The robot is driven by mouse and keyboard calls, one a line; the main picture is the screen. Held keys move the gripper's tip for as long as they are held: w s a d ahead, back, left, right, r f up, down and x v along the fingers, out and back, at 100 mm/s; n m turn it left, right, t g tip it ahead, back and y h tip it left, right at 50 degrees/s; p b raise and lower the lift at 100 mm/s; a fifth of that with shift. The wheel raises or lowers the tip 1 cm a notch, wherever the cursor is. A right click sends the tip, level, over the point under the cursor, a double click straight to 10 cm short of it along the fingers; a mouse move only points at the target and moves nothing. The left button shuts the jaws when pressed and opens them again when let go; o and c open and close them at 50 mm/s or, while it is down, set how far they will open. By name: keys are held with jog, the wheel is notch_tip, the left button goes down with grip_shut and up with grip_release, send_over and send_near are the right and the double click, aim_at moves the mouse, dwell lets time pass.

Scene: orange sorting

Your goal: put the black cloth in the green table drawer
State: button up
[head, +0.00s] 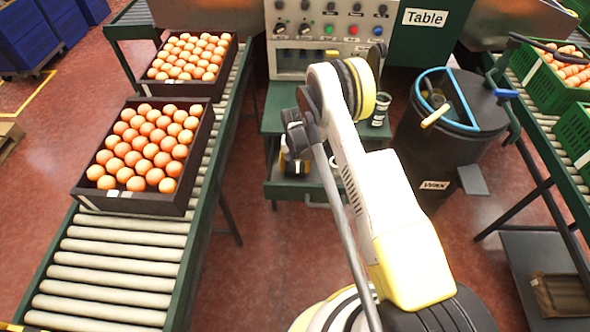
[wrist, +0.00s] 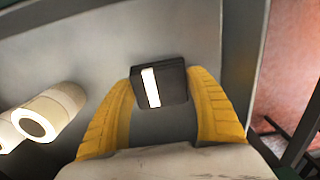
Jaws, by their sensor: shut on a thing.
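The green table (head: 268,122) has its drawer (head: 312,199) pulled out below the top. My gripper (head: 291,168) is over or in the drawer, partly hidden by my arm in the head view. In the wrist view, its yellow fingers (wrist: 162,88) are shut on the black cloth (wrist: 175,84), which looks like a compact dark block with a white stripe. The drawer's grey floor (wrist: 95,35) is beneath it. I cannot tell whether the cloth touches the floor. The cloth is not clear in the head view.
Pale rolls (wrist: 62,103) lie at the left in the wrist view. A control panel (head: 325,40) stands behind the table. Conveyors with orange crates (head: 130,203) run on the left and more on the right.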

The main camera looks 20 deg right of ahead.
jog(key=o, duration=1.2)
